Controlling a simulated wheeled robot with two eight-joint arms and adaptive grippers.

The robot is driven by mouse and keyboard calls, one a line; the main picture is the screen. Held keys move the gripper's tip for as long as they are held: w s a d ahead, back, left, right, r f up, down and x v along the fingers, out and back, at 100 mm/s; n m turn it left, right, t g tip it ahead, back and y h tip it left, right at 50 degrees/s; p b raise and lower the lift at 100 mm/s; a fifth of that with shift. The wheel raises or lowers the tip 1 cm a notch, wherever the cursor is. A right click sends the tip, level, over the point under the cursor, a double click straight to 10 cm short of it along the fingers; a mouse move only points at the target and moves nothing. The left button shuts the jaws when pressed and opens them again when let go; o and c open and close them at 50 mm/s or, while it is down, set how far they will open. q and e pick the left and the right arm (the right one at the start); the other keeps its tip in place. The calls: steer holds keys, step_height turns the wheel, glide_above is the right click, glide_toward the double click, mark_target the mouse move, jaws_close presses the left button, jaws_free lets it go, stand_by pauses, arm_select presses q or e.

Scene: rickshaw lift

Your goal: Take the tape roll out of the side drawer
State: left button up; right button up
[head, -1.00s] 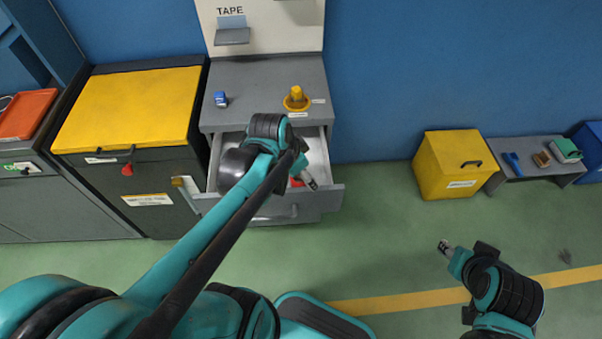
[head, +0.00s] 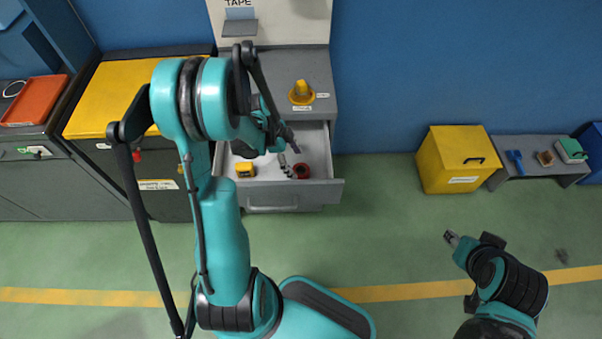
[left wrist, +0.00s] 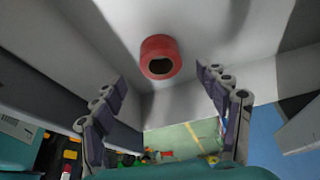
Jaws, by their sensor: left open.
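The red tape roll (head: 301,171) lies in the open side drawer (head: 322,192), toward its front right. My left gripper (head: 287,165) is over the drawer, just left of the roll in the head view. In the left wrist view the roll (left wrist: 160,58) shows ahead of and between the spread fingers of the left gripper (left wrist: 161,80). The left gripper is open and nothing is between its fingers. My right gripper (head: 451,238) is out over the floor, far from the drawer; its jaws are too small to read.
A yellow tape-measure-like item (head: 245,169) lies in the drawer's left front. A yellow object (head: 300,92) stands on the cabinet top above. A yellow-topped cabinet (head: 100,100) stands at left, a yellow box (head: 455,162) at right. The green floor between is free.

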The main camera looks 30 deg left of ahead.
mark_target(299, 168)
arm_select(q)
steer(key=b+x, duration=0.1)
steer(key=x, duration=0.3)
steer(key=shift+w+f+b, duration=0.1)
steer(key=shift+f+b, duration=0.05)
steer(key=shift+b, duration=0.2)
steer(key=shift+c, duration=0.2)
steer(key=c, duration=1.2)
